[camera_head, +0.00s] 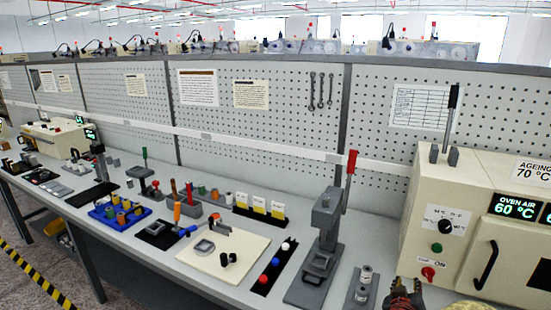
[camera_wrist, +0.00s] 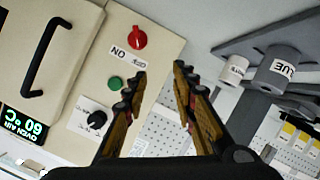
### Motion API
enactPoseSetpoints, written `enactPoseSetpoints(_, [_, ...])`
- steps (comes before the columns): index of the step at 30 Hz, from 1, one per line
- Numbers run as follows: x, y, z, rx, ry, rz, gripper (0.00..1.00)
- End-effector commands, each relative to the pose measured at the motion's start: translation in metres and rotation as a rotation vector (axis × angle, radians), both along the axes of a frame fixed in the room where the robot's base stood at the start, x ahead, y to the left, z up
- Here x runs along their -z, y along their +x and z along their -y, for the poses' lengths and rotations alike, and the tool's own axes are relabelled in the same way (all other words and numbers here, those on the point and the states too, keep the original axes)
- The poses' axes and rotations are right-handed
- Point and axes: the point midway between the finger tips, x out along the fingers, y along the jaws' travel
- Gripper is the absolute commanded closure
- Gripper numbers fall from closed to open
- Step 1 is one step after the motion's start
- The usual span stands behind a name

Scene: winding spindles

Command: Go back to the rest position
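My gripper (camera_head: 404,294) shows at the bottom right of the head view, in front of the oven; only its end is in the picture. In the wrist view my gripper (camera_wrist: 158,78) has its two fingers apart with nothing between them. Beyond the fingers is the beige oven (camera_wrist: 160,45), with its red switch (camera_wrist: 139,38), green button (camera_wrist: 115,84) and black knob (camera_wrist: 96,119). The oven (camera_head: 417,205) also stands at the right of the head view. The gripper looks clear of the switch.
A grey press (camera_head: 322,240) with a red-handled lever stands further left. Trays and tools crowd the bench (camera_head: 215,279) toward the far left.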

Motion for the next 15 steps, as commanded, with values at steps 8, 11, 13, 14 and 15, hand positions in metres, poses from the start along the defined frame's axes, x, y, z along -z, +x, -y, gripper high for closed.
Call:
enactPoseSetpoints(8, [-0.066, -0.010, -0.139, -0.271, 0.341, -0.050, 0.73])
enactPoseSetpoints(11, [-0.082, -0.039, -0.182, -0.332, 0.438, -0.119, 0.73])
enactPoseSetpoints(13, [-0.091, -0.067, -0.206, -0.358, 0.492, -0.179, 0.73])
enactPoseSetpoints(14, [-0.094, -0.081, -0.215, -0.364, 0.512, -0.208, 0.73])
enactPoseSetpoints(15, [-0.098, -0.099, -0.225, -0.368, 0.536, -0.244, 0.73])
